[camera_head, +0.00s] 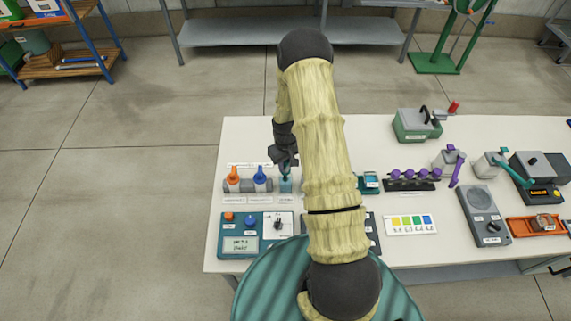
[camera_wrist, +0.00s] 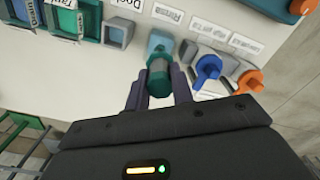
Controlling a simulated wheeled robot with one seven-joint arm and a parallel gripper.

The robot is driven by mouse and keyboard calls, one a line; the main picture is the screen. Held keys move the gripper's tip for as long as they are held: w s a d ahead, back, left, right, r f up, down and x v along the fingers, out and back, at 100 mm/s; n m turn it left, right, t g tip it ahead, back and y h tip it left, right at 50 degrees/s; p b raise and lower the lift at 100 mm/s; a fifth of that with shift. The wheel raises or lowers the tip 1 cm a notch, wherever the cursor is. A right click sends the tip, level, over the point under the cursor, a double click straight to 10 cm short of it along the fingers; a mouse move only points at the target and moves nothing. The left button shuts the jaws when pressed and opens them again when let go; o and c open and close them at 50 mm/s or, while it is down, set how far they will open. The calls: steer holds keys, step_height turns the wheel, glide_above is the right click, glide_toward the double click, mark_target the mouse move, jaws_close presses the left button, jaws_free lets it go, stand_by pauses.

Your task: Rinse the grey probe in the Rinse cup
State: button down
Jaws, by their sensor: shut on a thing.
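My gripper (camera_wrist: 160,92) is shut on an upright probe with a teal-green grip (camera_wrist: 157,78); I see no plainly grey one. In the head view my gripper (camera_head: 285,163) is directly over the Rinse cup (camera_head: 286,186), at the right end of a short row. In the wrist view the pale blue Rinse cup (camera_wrist: 160,43) is right at the probe's far end, by the "Rinse" label. The probe's tip is hidden, so I cannot tell how deep it is. An orange probe (camera_head: 233,175) and a blue probe (camera_head: 260,177) stand in grey holders to the left.
A teal meter (camera_head: 240,245) with a small screen lies in front of the row. A grey dock (camera_wrist: 117,33) is beside the cup in the wrist view. A purple-topped rack (camera_head: 410,184) and color card (camera_head: 411,224) lie to the right. The table's back left is clear.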

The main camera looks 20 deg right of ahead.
steer(key=shift+r+p, duration=1.25)
steer(key=shift+r, duration=1.1)
steer(key=shift+f, duration=0.1)
